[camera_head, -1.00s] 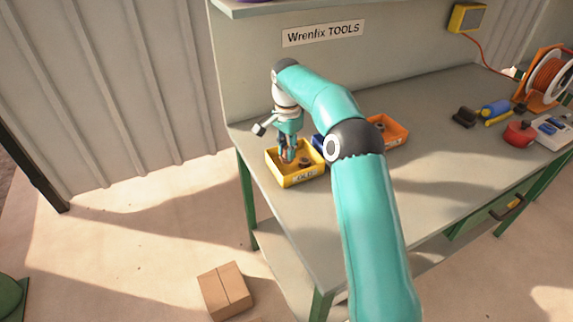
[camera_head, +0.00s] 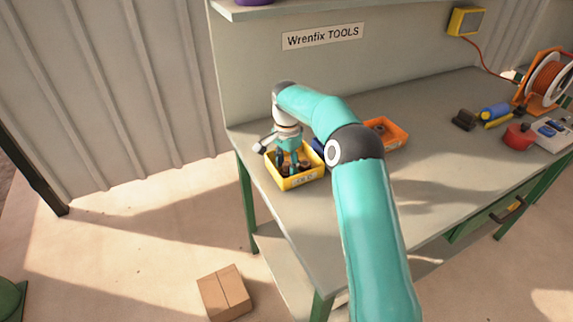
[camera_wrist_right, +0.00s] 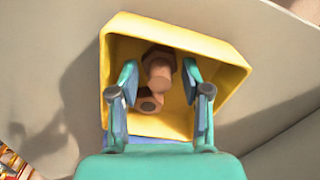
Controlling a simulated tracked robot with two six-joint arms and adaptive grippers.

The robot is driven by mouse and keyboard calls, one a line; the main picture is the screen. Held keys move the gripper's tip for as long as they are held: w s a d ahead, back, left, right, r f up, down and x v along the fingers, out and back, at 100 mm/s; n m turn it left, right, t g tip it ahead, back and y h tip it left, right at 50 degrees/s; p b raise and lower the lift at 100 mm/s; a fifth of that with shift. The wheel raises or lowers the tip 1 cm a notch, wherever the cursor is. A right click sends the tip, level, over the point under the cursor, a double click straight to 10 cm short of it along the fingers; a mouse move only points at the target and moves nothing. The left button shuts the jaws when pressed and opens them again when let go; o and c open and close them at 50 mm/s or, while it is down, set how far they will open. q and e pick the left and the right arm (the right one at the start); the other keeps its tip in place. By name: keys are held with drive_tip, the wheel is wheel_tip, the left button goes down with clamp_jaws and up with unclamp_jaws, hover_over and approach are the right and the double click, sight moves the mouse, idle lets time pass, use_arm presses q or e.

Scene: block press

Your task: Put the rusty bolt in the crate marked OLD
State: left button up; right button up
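The yellow crate (camera_head: 301,181) marked OLD stands at the left end of the bench; it fills the middle of the wrist view (camera_wrist_right: 222,52). My right gripper (camera_head: 289,163) points down into it. In the wrist view its two fingers (camera_wrist_right: 159,82) are apart, with gaps beside the rusty brown bolt (camera_wrist_right: 159,64) between them. The bolt lies inside the crate. Another brown bolt-like piece (camera_wrist_right: 148,102) lies just below it, partly overlapped; I cannot tell exactly where one ends. My left gripper is not in view.
An orange crate (camera_head: 397,138) with a dark piece inside stands to the right, partly behind my arm. A blue thing (camera_head: 318,146) shows between the crates. Tools and a cable reel (camera_head: 547,80) sit at the bench's right. The bench middle is clear. A cardboard box (camera_head: 225,292) is on the floor.

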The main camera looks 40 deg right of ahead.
sight(286, 163)
wheel_tip(286, 163, up, 12)
drive_tip(key=p, duration=0.2)
idle(0.5)
drive_tip(key=shift+a, duration=0.1)
idle(0.4)
